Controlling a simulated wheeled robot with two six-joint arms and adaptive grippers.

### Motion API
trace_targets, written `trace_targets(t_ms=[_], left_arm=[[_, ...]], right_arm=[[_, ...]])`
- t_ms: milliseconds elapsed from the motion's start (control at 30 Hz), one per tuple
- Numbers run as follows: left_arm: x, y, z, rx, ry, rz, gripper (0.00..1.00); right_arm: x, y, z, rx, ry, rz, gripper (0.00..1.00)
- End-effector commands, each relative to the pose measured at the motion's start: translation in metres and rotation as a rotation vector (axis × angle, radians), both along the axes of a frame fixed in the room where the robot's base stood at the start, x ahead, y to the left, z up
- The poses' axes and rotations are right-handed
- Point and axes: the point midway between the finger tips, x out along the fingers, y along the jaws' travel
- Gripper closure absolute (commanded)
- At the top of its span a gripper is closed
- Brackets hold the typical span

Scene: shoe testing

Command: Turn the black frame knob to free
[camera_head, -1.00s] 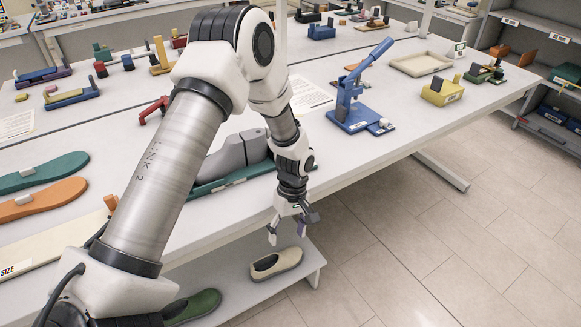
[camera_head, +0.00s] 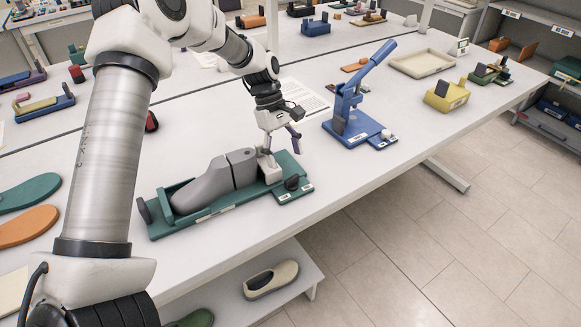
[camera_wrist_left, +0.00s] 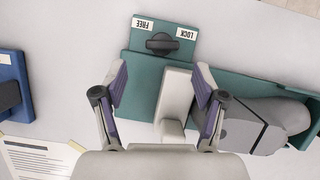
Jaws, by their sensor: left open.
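The black frame knob (camera_head: 291,183) sits on a small plate at the near right corner of the green frame (camera_head: 158,230). In the left wrist view the knob (camera_wrist_left: 162,43) lies between a FREE label (camera_wrist_left: 142,24) on the left and a LOCK label (camera_wrist_left: 186,33) on the right. Its bar lies roughly sideways there; I cannot tell its setting. My left gripper (camera_head: 281,142) is open above the frame's right end. In the wrist view its fingers (camera_wrist_left: 160,76) are spread on either side of a pale block (camera_wrist_left: 175,92), with the knob just beyond the fingertips.
A grey shoe last (camera_head: 215,182) lies on the frame. A blue lever press (camera_head: 350,113) stands to the right. A white printed sheet (camera_head: 306,98) lies behind. The table's front edge is close to the frame; a pale shoe (camera_head: 271,280) rests on the shelf below.

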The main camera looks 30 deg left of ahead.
Motion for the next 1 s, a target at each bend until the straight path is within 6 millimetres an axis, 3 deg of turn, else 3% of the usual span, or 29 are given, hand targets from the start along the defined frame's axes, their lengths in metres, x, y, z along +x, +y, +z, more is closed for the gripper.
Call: trace_targets(t_ms=[300,600,767,800,1000], left_arm=[[-0.007,-0.021,-0.05,0.002,0.002,-0.001,0.29],[-0.007,-0.023,-0.056,0.001,0.001,0.0,0.29],[-0.007,-0.023,-0.056,0.002,0.0,0.0,0.86],[-0.007,-0.023,-0.056,0.002,0.0,0.0,0.9],[-0.007,-0.023,-0.053,0.004,0.002,-0.042,0.9]], right_arm=[[0.0,0.0,0.008,0.0,0.001,-0.001,0.6],[0.0,0.0,0.008,0.0,0.0,0.0,0.6],[0.0,0.0,0.008,0.0,0.0,0.0,0.6],[0.0,0.0,0.008,0.0,0.0,0.0,0.6],[0.0,0.0,0.017,0.0,0.001,0.0,0.6]])
